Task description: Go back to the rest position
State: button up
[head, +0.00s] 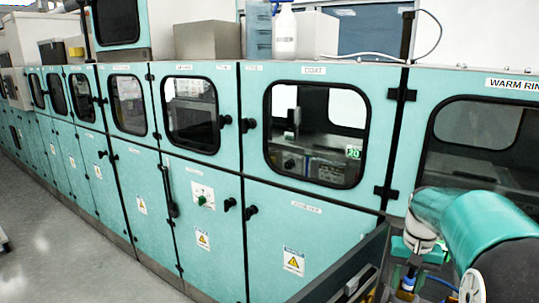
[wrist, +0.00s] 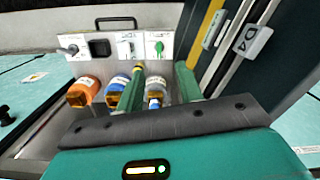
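My gripper (wrist: 160,68) shows in the wrist view with its two green fingers apart and nothing seen clamped between them. Beyond and below the fingers stand several small bottles in a tray. One has an orange top (wrist: 83,92), one a blue top (wrist: 117,86), and another blue-and-white one (wrist: 155,90) shows between the fingers. In the head view my teal arm (head: 480,225) is folded at the lower right, in front of the cabinets.
A long row of teal cabinets (head: 220,170) with windows runs across the head view. A dark-walled tray (head: 345,265) lies at the lower right, beside my arm. White panels with switches (wrist: 128,46) stand behind the bottles. Clear grey floor (head: 70,240) lies at left.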

jog(key=s+a+r+n+t, duration=0.1)
jog(key=s+a+r+t, duration=0.1)
jog(key=s+a+r, duration=0.3)
jog(key=s+a+r+n+t, duration=0.1)
jog(key=s+a+r, duration=0.15)
jog(key=a, duration=0.35)
jog(key=s+a+f+n+t, duration=0.1)
jog(key=s+a+n+t, duration=0.1)
jog(key=s+a, duration=0.6)
jog(key=s+t, duration=0.1)
jog(key=s, duration=0.2)
jog(key=shift+s+f, duration=0.15)
jog(key=shift+s, duration=0.15)
